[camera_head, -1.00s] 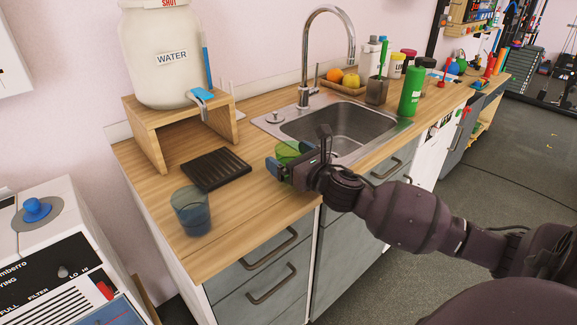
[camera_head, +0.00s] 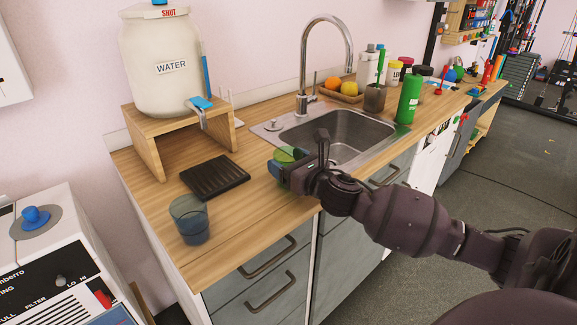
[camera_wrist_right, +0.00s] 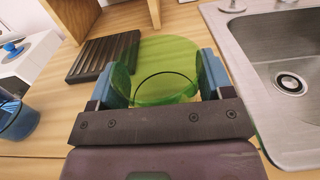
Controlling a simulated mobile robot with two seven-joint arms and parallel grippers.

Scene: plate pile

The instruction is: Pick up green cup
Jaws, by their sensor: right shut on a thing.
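The green cup (camera_head: 287,155) is see-through and stands at the counter's front, left of the sink, mostly hidden by my gripper in the head view. In the right wrist view the green cup (camera_wrist_right: 165,75) lies between the two blue-padded fingers. My right gripper (camera_head: 281,163) is shut on it, with a finger on either side; the fingers also show in the right wrist view (camera_wrist_right: 160,80). I cannot tell whether the cup is clear of the counter. My left gripper is not in view.
A blue cup (camera_head: 189,220) stands on the counter near its front left. A black drying rack (camera_head: 215,177) lies behind it. The sink (camera_head: 350,128) is right of my gripper. A water jar (camera_head: 157,60) stands on a wooden stand (camera_head: 152,150). A green bottle (camera_head: 409,97) stands beyond the sink.

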